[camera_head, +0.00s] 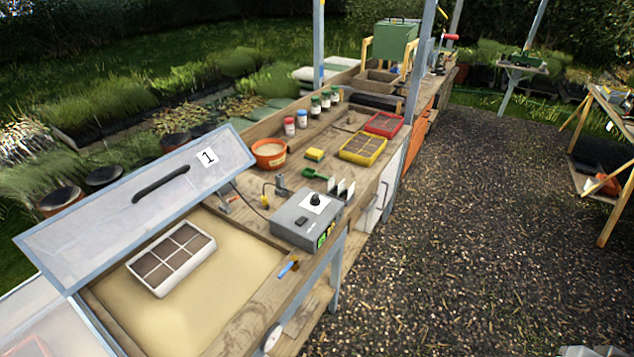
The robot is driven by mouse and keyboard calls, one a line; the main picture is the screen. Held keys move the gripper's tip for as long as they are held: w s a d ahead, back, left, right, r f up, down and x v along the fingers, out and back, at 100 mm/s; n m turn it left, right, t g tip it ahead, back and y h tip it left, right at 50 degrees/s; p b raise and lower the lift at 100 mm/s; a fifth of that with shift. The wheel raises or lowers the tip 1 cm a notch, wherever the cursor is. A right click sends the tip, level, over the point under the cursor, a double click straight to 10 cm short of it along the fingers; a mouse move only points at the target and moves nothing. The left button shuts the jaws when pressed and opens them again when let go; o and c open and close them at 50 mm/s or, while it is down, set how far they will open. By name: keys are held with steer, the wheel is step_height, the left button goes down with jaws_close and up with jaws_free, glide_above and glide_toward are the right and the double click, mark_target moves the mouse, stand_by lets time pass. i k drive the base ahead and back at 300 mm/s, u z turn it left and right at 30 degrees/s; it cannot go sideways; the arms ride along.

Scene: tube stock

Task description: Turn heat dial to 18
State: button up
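The heat dial (315,199) is a black knob on a pale round scale, on top of a grey control box (292,222). The box sits on the wooden bench beside the sand bed. Its numbers and pointer are too small to read. A small green display (321,241) is on the box's front, also unreadable. A dark rocker-like switch (302,220) is on its top. I cannot make out my gripper; only an unclear grey piece shows at the bottom right edge.
A propped clear lid marked 1 (208,157) stands over a sand bed holding a white cell tray (171,257). Black-and-white labels (341,188) and a green scoop (316,174) are behind the box. A blue-handled tool (288,269) lies in front. Open gravel (450,230) is at right.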

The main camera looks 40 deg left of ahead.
mark_target(315, 200)
steer(key=u, duration=0.65)
steer(key=i, duration=0.95)
steer(key=u, duration=1.55)
steer(key=i, duration=0.45)
steer(key=u, duration=0.35)
